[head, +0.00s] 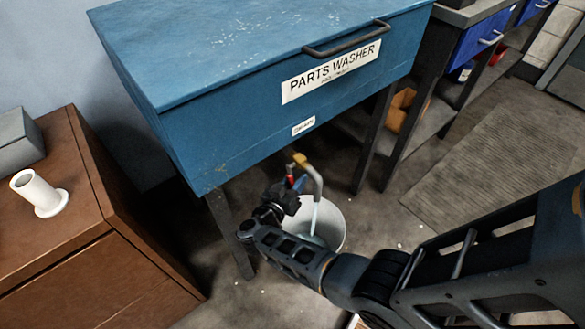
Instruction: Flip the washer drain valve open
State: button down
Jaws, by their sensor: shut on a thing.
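The blue parts washer (215,125) stands on dark legs, with a small drain label (303,127) low on its front. Below the label, a brass-coloured valve body (300,158) leads into a grey bent drain pipe (316,178). A red valve lever (290,180) shows just below the valve body, pointing downward. My gripper (291,190) is at the lever from below and is shut on it; the fingers hide much of it. A pale blue streak (314,216), which looks like liquid, runs from the pipe's end into a white bucket (331,225).
A brown cabinet (55,215) stands at the left, with a white spool-like piece (38,192) and a grey box (15,140) on top. Washer legs flank the bucket. A ribbed mat (490,170) lies on the floor at the right.

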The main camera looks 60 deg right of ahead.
jog(key=s+n+p, duration=0.1)
jog(key=p, duration=0.2)
jog(key=s+r+n+g+y+p, duration=0.1)
jog(key=n+p, duration=0.1)
jog(key=p, duration=0.1)
jog(key=s+a+r+n+g+y+p, duration=0.1)
jog(key=n+p, duration=0.1)
jog(key=p, duration=0.1)
jog(key=shift+p, duration=0.35)
jog(key=shift+s+f, duration=0.1)
jog(key=c, duration=1)
grip_release()
jog(key=shift+o, duration=0.2)
